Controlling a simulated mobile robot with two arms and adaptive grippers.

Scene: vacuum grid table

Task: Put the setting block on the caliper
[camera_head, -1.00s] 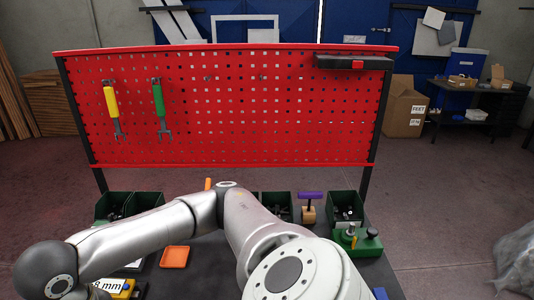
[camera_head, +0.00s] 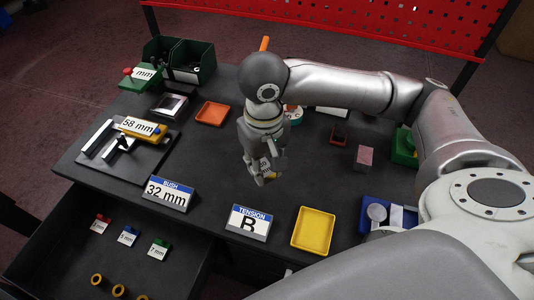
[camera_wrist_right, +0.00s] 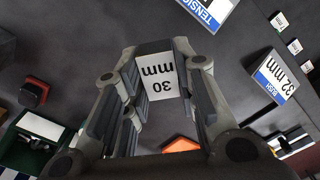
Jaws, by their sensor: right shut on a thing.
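My right gripper (camera_head: 266,180) is over the middle of the dark table. In the right wrist view it is shut on a block with a white face marked 30 mm (camera_wrist_right: 158,78), which I take as the setting block. In the head view my fingers mostly hide this block. What looks like the caliper (camera_head: 96,139) lies at the left of the table, with metal jaws and a yellow body marked 58 mm (camera_head: 138,127). My gripper is well to the right of it and apart from it. My left gripper is not in view.
An open drawer (camera_head: 150,235) at the front holds labelled blocks and brass rings. Signs read BUSH 32 mm (camera_head: 169,194) and TENSION B (camera_head: 249,223). An orange tray (camera_head: 212,113), a yellow tray (camera_head: 313,231) and green bins (camera_head: 190,62) stand around. The table between gripper and caliper is mostly clear.

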